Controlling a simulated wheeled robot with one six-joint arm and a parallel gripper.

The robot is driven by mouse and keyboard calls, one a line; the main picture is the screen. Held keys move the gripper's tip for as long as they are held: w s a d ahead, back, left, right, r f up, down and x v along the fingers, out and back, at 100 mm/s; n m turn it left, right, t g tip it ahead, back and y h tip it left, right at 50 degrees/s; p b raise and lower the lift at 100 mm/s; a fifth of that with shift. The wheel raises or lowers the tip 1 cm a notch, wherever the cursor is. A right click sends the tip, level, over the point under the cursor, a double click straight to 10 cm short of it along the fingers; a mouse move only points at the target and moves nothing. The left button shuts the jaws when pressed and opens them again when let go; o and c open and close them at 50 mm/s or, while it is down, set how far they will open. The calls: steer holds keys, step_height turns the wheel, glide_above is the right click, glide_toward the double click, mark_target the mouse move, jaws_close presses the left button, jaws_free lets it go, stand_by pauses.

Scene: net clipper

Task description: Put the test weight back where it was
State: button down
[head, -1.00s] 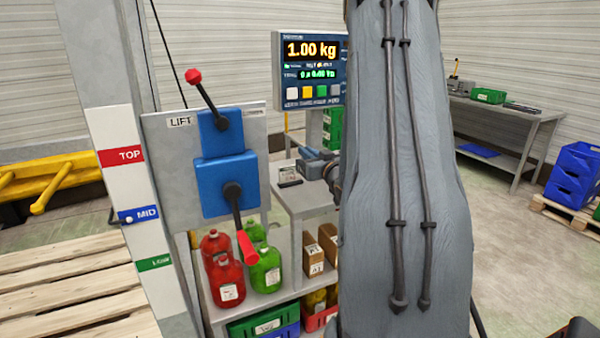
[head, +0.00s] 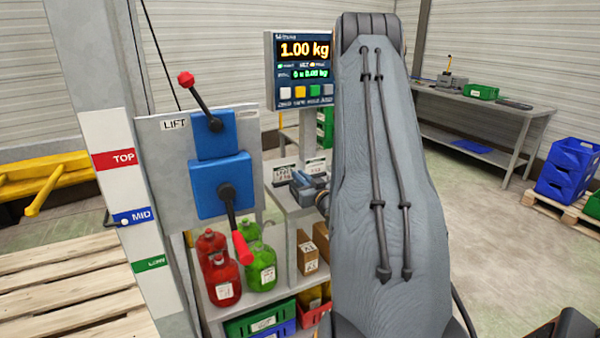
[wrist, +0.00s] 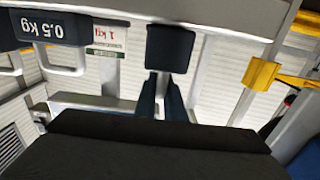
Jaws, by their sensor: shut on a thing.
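In the wrist view, my gripper (wrist: 162,80) is shut on a dark block, which I take to be the test weight (wrist: 170,47). No marking can be read on its visible face. To its left is a white card reading "1 kg" (wrist: 108,38) in red. Farther left is a dark weight marked "0.5 kg" (wrist: 45,28) with a pale handle frame below. The display (head: 303,70) reads 1.00 kg.
A lift panel (head: 165,225) with two levers stands left of my arm. Red bottles (head: 220,275) and green bottles (head: 262,270) stand on a shelf below. A grey bench (head: 282,198) with cards lies beside my arm. A workbench (head: 500,105) and open floor are at right.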

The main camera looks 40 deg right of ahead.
steer(key=shift+r, duration=0.1)
steer(key=c, duration=2.3)
jaws_free()
steer(key=shift+f, duration=0.2)
steer(key=o, duration=0.5)
steer(key=shift+c, duration=0.2)
steer(key=shift+r, duration=0.1)
steer(key=shift+s, duration=0.15)
steer(key=b+v, duration=0.2)
steer(key=v, duration=0.9)
steer(key=shift+s, duration=0.35)
